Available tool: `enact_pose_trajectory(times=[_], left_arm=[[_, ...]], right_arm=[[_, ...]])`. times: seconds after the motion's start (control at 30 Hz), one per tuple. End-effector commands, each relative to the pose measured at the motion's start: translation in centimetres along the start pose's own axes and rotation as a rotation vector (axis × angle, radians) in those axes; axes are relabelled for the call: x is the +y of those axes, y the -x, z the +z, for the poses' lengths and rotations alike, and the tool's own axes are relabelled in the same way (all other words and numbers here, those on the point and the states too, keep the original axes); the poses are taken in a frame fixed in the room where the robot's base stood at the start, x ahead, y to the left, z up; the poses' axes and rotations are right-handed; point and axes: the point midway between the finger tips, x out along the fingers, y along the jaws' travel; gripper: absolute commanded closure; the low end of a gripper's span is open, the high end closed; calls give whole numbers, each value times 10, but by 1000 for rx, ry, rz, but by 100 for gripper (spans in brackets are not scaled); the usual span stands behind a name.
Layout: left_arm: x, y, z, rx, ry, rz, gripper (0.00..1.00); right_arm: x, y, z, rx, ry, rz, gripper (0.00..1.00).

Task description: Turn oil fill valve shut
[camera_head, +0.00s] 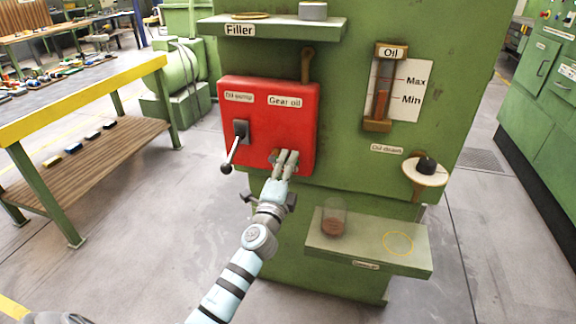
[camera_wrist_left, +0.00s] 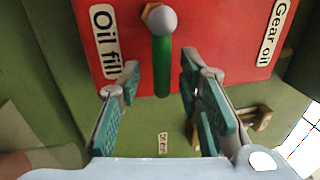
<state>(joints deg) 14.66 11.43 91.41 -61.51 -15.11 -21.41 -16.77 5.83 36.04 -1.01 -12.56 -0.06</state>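The oil fill valve shows in the left wrist view as a green handle (camera_wrist_left: 162,68) with a grey rounded end and a brass fitting, on the red panel (camera_wrist_left: 215,35) beside the "Oil fill" label (camera_wrist_left: 104,42). My left gripper (camera_head: 285,160) is at the lower right of the red box (camera_head: 300,125) in the head view and hides the valve there. In the wrist view its two fingers are spread, one on each side of the handle, with gaps showing. Whether the handle lies fully between the pads in depth is unclear. My right gripper is not in view.
A black-knobbed lever (camera_head: 233,150) sticks out left of my gripper. Below are a shelf (camera_head: 400,262) with a glass beaker (camera_head: 333,222) of brown contents. An oil gauge (camera_head: 382,90) and a black drain knob (camera_head: 427,165) are to the right. A workbench (camera_head: 85,98) stands left.

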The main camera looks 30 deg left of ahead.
Motion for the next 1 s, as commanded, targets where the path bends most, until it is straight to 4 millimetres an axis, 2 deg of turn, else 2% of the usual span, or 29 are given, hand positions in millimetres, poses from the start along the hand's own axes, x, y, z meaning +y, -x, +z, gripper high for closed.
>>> enact_pose_trajectory(times=[0.23,0.33,0.47,0.7,0.83,1.0], left_arm=[[-1,0,0,0,1,-1,66],[0,8,0,0,0,0,66],[1,37,0,0,1,2,66],[1,101,0,0,1,3,66],[0,118,0,0,1,1,66],[0,120,0,0,1,-1,66]], right_arm=[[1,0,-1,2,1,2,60],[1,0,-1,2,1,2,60],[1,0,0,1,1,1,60],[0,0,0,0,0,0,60],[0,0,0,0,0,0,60],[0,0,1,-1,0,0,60]])
